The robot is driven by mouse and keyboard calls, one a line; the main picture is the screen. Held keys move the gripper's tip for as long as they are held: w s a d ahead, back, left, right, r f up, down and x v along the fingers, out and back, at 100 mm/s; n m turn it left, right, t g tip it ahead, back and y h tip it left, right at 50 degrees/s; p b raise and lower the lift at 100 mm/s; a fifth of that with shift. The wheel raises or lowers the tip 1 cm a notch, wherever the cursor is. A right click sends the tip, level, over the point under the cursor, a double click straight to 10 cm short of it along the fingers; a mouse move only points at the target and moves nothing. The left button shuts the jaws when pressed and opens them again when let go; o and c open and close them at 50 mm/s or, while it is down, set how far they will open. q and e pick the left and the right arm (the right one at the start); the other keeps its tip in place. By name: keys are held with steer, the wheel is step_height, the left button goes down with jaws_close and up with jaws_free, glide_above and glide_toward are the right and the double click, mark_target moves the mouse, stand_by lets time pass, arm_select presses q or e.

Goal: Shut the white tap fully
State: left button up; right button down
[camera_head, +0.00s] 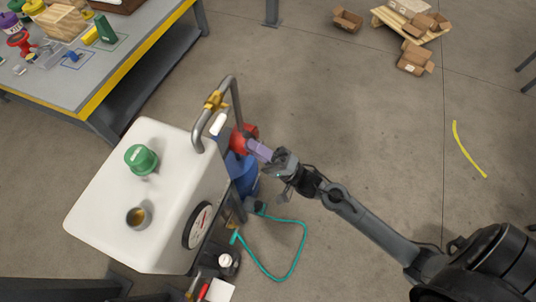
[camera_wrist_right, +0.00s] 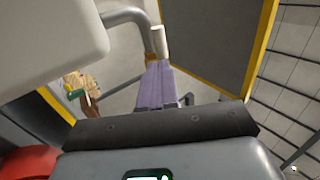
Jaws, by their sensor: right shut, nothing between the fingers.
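The white tap's lever (camera_head: 218,124) shows in the head view beside the grey bent pipe, below a brass fitting (camera_head: 215,100). In the right wrist view the white lever (camera_wrist_right: 161,42) stands just beyond my fingertips, beside brass on the pipe. My right gripper (camera_head: 250,146) has purple fingers, which are shut with nothing between them. In the right wrist view the fingers (camera_wrist_right: 155,70) point at the lever's lower end. I cannot tell whether they touch it. How far the tap is turned is not clear. My left gripper is not in view.
A white tank (camera_head: 150,200) with a green cap (camera_head: 141,158) and a gauge (camera_head: 198,224) stands left of my gripper. A red part (camera_head: 238,139) and a blue body (camera_head: 243,175) lie close by. A teal hose (camera_head: 304,245) curls on the floor.

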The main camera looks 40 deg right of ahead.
mark_target(218, 118)
steer(key=x, duration=0.7)
stand_by(0.4)
